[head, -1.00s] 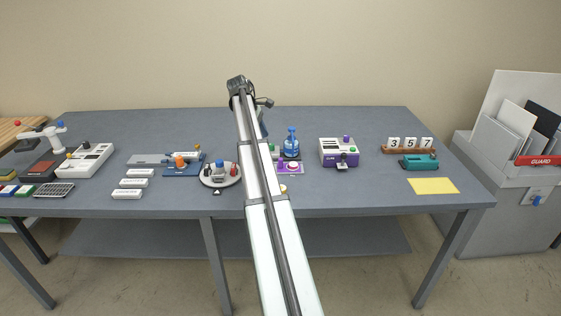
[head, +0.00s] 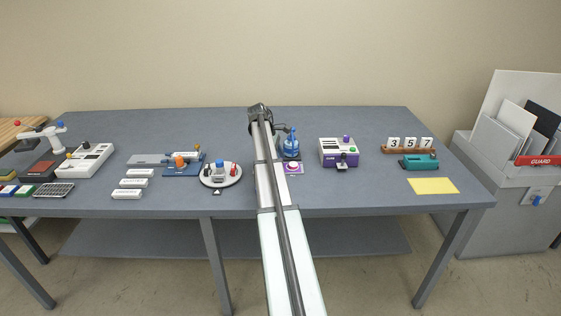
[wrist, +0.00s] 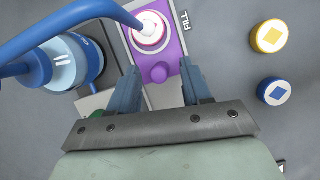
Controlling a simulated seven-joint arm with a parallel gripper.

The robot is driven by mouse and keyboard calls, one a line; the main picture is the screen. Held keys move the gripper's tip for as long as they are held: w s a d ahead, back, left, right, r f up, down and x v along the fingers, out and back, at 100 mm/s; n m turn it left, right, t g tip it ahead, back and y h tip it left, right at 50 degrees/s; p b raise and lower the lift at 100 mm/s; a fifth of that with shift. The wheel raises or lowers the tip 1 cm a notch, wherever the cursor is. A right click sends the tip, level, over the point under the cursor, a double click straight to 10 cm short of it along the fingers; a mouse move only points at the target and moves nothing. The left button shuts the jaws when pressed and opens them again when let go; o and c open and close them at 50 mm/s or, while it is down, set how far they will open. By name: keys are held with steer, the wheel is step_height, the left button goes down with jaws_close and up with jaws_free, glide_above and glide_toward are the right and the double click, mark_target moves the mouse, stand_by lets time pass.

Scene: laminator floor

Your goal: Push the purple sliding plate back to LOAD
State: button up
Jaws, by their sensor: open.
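The purple sliding plate (wrist: 171,73) shows in the wrist view with a round purple knob (wrist: 158,72) near its lower end. A white round piece with a red ring (wrist: 149,32) sits on it. The word FILL is beside the plate. In the head view the purple plate (head: 301,169) is partly hidden by my arm. My gripper (wrist: 159,78) is open in the wrist view, with one finger on each side of the knob. I cannot tell whether either finger touches it. No LOAD label can be read.
A blue bottle with a spout (head: 291,143) stands behind the plate; its blue tube (wrist: 60,22) arches over the white piece. A white and purple device (head: 338,152) stands right of the plate.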

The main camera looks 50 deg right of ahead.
steer(key=shift+x, duration=0.85)
steer(key=shift+c, duration=0.3)
jaws_close()
